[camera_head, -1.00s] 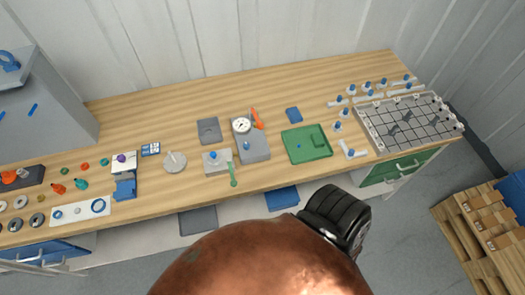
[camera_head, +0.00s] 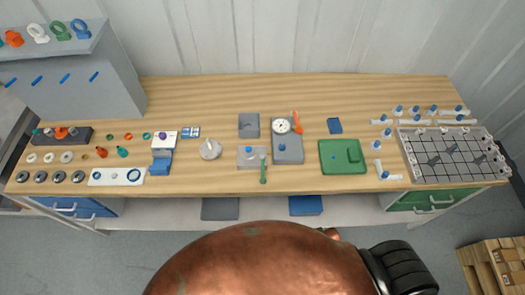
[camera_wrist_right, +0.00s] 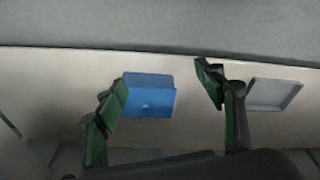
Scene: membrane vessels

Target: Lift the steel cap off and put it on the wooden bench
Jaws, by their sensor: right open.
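The wooden bench (camera_head: 300,92) runs across the head view. A round pale-grey metal piece with a small lever or knob on top (camera_head: 210,149) stands on it left of centre. It may be the steel cap, but it is too small to be sure. A grey block with a round white dial (camera_head: 287,148) stands right of it. My right gripper (camera_wrist_right: 163,85) shows only in the right wrist view. Its green-padded fingers are wide apart with nothing between them, in front of a low shelf. My left gripper is in neither view.
A blue tray (camera_wrist_right: 150,100) and a grey tray (camera_wrist_right: 273,95) sit on the low shelf. A green tray (camera_head: 342,157) and a gridded rack (camera_head: 455,153) occupy the bench's right. Rings and fittings crowd the left. The bench's back strip is clear.

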